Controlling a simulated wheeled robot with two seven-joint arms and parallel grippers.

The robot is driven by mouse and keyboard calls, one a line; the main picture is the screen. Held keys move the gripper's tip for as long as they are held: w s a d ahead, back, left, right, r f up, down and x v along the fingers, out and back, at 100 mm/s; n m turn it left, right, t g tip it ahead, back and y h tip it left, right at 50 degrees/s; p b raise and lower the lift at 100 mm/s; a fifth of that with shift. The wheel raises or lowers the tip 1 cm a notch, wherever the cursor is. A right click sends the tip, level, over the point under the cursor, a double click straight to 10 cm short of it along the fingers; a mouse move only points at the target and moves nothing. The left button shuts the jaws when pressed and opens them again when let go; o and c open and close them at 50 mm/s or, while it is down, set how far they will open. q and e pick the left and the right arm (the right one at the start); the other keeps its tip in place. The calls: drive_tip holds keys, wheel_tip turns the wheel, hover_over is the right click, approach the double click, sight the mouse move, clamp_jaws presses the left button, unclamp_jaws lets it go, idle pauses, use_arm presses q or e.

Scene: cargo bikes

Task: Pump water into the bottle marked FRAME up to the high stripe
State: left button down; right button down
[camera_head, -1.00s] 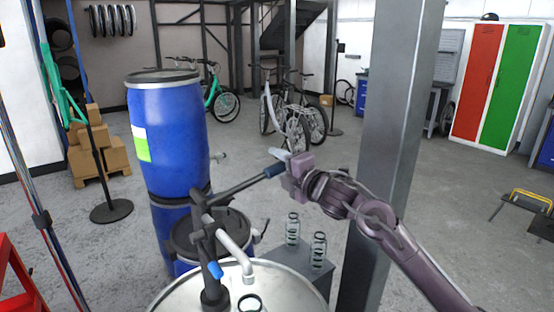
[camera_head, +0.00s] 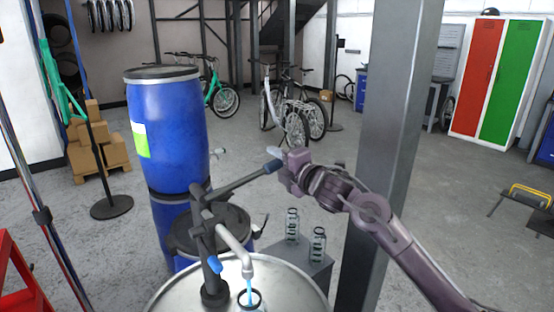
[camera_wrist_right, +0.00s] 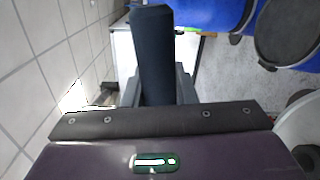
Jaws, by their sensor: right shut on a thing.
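The black hand pump (camera_head: 212,245) stands on the round metal drum top (camera_head: 180,290). My right gripper (camera_head: 280,161) is shut on that grip; in the right wrist view the dark lever grip (camera_wrist_right: 153,60) sits between the fingers. Blue water (camera_head: 249,285) runs from the grey spout (camera_head: 236,246) into the mouth of a bottle (camera_head: 250,300) at the bottom edge. Most of this bottle is cut off, so its marking, stripes and level are hidden. My left gripper is out of view.
Two clear bottles (camera_head: 292,225) (camera_head: 318,243) stand on a grey box (camera_head: 310,268) right of the drum; their markings are too small to read. Blue barrels (camera_head: 168,140) stand behind the pump. A grey pillar (camera_head: 385,130) rises close behind my right arm.

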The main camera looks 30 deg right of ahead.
wheel_tip(320, 180, down, 4)
drive_tip(key=shift+d+r+m+b, duration=0.1)
drive_tip(key=shift+r+m+b, duration=0.15)
drive_tip(key=shift+m+b, duration=0.65)
drive_tip(key=c, duration=1.2)
unclamp_jaws()
drive_tip(key=shift+o, duration=0.2)
drive_tip(key=shift+s, duration=0.1)
drive_tip(key=s+b, duration=0.2)
drive_tip(key=s, duration=0.5)
drive_tip(key=shift+s+d, duration=0.3)
